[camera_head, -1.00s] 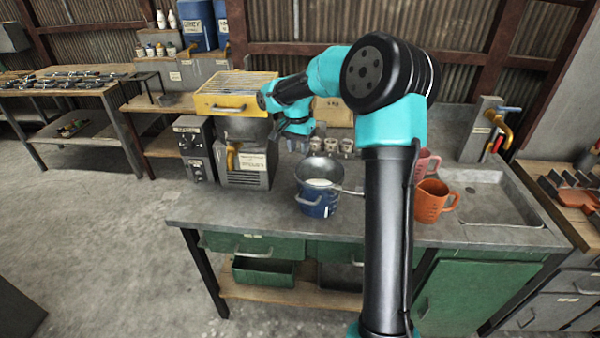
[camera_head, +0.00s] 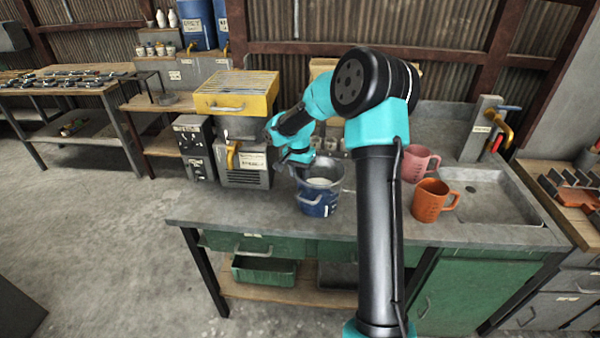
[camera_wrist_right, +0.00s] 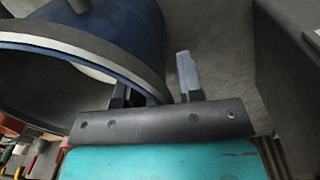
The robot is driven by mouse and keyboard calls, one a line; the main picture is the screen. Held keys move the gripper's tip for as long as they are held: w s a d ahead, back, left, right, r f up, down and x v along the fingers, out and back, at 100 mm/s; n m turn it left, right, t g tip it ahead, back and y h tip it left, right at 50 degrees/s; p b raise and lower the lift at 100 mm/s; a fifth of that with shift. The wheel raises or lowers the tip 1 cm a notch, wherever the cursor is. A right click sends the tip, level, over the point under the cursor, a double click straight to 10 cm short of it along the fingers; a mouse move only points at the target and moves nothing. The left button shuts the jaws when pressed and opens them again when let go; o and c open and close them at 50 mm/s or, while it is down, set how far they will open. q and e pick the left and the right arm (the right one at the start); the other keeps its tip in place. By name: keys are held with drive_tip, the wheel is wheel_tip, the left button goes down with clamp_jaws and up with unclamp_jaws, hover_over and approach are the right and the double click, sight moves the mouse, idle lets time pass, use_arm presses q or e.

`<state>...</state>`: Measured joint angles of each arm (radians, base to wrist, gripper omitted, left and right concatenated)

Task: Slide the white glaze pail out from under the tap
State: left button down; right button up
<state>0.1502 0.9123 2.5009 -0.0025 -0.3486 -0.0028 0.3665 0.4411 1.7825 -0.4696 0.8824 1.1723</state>
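A blue pail (camera_head: 318,204) with a metal handle stands on the grey bench, with a wide grey rim and pale contents inside. I see no pail that is white outside. My right gripper (camera_head: 282,157) is at the pail's upper left in the head view. In the right wrist view the gripper (camera_wrist_right: 155,92) is open, its fingers apart, and the pail's blue wall (camera_wrist_right: 148,35) reaches down between them. Whether the fingers touch it I cannot tell. A yellow tap (camera_head: 232,153) sticks out of a grey machine left of the pail. My left gripper is not in view.
The bench front left of the pail is clear.

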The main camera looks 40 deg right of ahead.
clamp_jaws()
idle(1.4)
